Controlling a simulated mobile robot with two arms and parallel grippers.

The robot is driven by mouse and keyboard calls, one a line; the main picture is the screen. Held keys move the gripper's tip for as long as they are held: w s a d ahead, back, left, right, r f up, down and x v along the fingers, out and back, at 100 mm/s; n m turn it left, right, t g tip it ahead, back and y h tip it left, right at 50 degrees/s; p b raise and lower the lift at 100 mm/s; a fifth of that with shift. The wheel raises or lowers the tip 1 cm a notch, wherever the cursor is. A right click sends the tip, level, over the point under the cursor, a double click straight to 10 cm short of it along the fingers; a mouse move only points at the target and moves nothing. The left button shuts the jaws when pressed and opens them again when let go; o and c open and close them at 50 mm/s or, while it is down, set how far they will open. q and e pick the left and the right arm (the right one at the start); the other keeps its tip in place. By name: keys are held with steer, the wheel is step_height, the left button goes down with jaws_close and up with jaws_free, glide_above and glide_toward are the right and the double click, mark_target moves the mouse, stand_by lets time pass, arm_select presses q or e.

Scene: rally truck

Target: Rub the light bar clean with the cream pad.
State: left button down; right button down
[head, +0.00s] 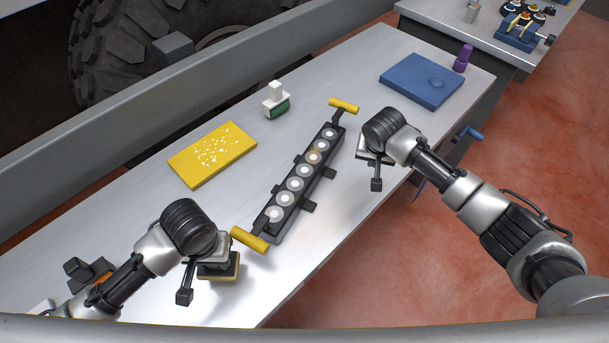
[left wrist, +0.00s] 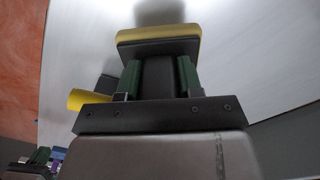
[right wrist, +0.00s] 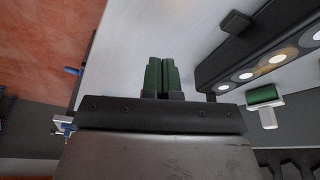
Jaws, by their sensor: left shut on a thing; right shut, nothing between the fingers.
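The light bar (head: 296,186) lies diagonally on the metal bench, a black bar with a row of round lamps and a yellow handle at each end. A brownish smear shows on a lamp (head: 314,157) towards its far end. My left gripper (left wrist: 158,76) is shut on the dark grip of the cream pad (left wrist: 158,38). In the head view the pad (head: 220,273) is beside the near yellow handle, apart from the lamps. My right gripper (right wrist: 161,76) is shut and empty over the bench, right of the bar's far half; its fingers are mostly hidden in the head view.
A yellow board (head: 212,163) with white specks lies left of the bar. A white block with a green part (head: 276,100) stands behind it. A blue mat (head: 420,80) and a purple bottle (head: 463,58) are at the far right. Dark parts (head: 88,272) sit at lower left.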

arm_select(q)
steer(key=shift+f+b, duration=0.55)
arm_select(e)
steer(key=shift+f, duration=1.15)
